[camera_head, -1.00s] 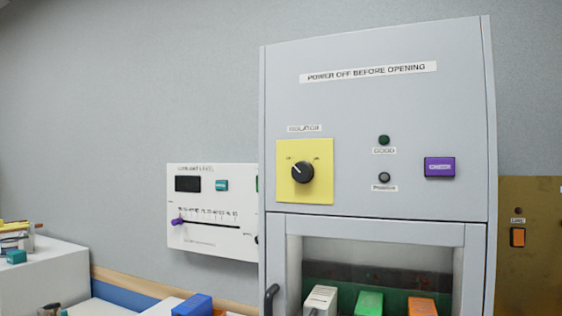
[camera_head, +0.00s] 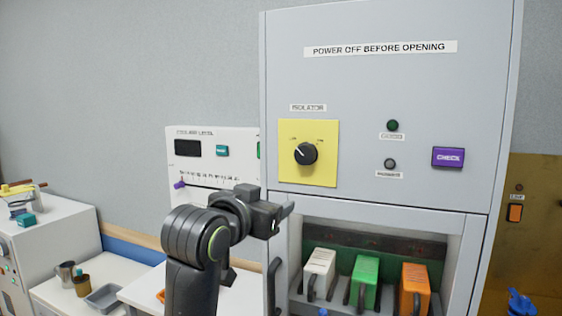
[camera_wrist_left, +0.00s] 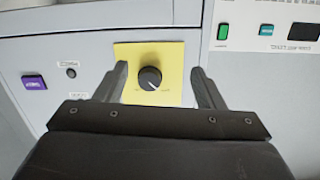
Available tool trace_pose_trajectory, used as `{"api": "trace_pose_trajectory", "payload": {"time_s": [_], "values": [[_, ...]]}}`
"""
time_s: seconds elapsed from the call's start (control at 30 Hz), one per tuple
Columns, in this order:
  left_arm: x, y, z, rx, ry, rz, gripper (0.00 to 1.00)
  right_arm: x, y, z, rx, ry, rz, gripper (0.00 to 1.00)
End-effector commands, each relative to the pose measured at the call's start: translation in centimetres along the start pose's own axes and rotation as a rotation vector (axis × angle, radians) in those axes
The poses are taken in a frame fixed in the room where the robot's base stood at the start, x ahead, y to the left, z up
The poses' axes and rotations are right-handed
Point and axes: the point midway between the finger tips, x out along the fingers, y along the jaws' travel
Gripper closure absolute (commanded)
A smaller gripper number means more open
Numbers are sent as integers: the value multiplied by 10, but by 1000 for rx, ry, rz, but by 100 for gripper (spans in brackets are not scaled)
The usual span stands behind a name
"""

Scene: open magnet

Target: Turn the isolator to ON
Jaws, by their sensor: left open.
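The isolator is a black round knob (camera_head: 305,153) on a yellow plate (camera_head: 290,172), on the upper front of a grey cabinet (camera_head: 440,90). In the head view the knob's white pointer line is angled to the upper left. My left gripper (camera_head: 287,212) is open and empty, below and slightly left of the plate in that view. In the left wrist view the knob (camera_wrist_left: 149,78) and plate (camera_wrist_left: 168,53) show between the two open fingers (camera_wrist_left: 160,85), beyond their tips and not touched. My right gripper is not in view.
Right of the isolator are two dark lamps (camera_head: 392,126) and a purple CHECK button (camera_head: 448,157). Below is an open bay with white (camera_head: 320,268), green (camera_head: 364,275) and orange (camera_head: 414,285) blocks. A white slider panel (camera_head: 212,165) stands left. The space before the yellow plate is clear.

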Motion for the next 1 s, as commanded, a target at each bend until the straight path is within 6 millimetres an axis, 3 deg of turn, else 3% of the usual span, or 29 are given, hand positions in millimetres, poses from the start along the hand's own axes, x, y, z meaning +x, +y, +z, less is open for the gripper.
{"api": "trace_pose_trajectory", "payload": {"time_s": [0.03,0.1,0.2,0.3,0.47,1.0], "values": [[-19,7,-32,17,46,11,37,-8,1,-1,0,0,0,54],[-37,14,-53,33,82,20,37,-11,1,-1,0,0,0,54],[-51,19,-68,46,110,28,37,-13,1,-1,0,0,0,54],[-52,20,-72,50,116,30,37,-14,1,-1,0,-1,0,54],[-34,21,-75,47,111,31,37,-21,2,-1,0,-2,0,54],[62,24,-86,49,111,30,37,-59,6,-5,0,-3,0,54]]}}
